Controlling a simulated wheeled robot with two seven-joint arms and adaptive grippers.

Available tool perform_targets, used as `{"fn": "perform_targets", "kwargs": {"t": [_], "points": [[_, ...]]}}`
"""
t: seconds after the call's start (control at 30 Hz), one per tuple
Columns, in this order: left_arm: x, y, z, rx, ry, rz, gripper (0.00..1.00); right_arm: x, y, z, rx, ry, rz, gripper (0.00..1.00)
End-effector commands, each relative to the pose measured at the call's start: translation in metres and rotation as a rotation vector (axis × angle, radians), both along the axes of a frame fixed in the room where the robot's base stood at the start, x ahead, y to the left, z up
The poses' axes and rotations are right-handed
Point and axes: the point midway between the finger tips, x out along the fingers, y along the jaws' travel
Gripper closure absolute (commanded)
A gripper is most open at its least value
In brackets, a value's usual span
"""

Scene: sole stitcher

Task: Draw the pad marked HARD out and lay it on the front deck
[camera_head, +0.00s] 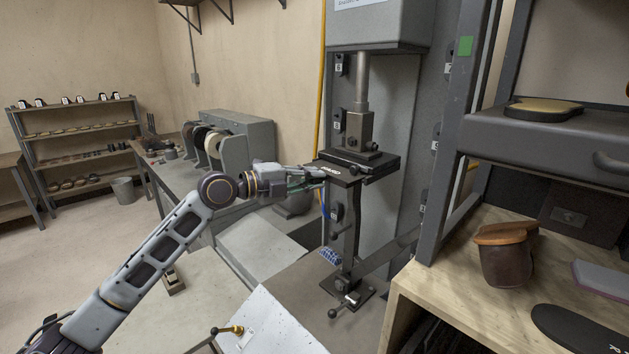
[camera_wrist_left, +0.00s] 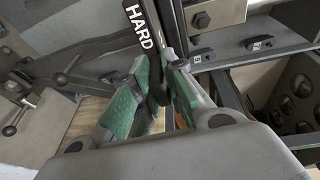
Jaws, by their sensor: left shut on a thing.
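The pad marked HARD (camera_head: 333,167) is a dark flat piece with white lettering. It lies at the press's table, below the ram block (camera_head: 361,130). In the left wrist view the HARD pad (camera_wrist_left: 143,28) runs down between my green fingertips. My left gripper (camera_head: 311,177) reaches in from the left and is shut on the pad's near end; it also shows in the wrist view (camera_wrist_left: 158,98). The pad's far end is hidden under the press parts. Which surface is the front deck I cannot tell for sure. My right gripper is not in view.
A pale panel with a brass-knobbed lever (camera_head: 236,330) is at the bottom. A grinder (camera_head: 236,137) stands behind my arm. A post with clamp handles stands under the press table.

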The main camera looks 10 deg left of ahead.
Motion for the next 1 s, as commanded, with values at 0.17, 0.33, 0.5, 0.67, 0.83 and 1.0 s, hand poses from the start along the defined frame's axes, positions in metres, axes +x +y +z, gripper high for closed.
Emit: {"fn": "perform_targets", "kwargs": {"t": [0.17,0.33,0.5,0.67,0.83,1.0], "points": [[-0.0055,0.0038,-0.0067,0.01,0.007,0.0,1.0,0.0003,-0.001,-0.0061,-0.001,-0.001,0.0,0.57],[-0.0084,0.0052,-0.006,0.009,0.007,0.0,1.0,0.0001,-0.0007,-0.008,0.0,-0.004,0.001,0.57],[-0.0085,0.0052,-0.0057,0.009,0.007,-0.001,1.0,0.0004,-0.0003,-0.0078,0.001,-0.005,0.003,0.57],[-0.0085,0.0052,-0.0057,0.009,0.007,-0.001,1.0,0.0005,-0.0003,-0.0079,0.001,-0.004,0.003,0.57],[-0.0085,0.005,-0.0057,0.009,0.007,-0.001,1.0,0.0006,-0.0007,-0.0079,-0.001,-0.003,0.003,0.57],[-0.0085,0.005,-0.0057,0.009,0.007,-0.001,1.0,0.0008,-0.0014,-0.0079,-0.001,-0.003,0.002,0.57]]}}
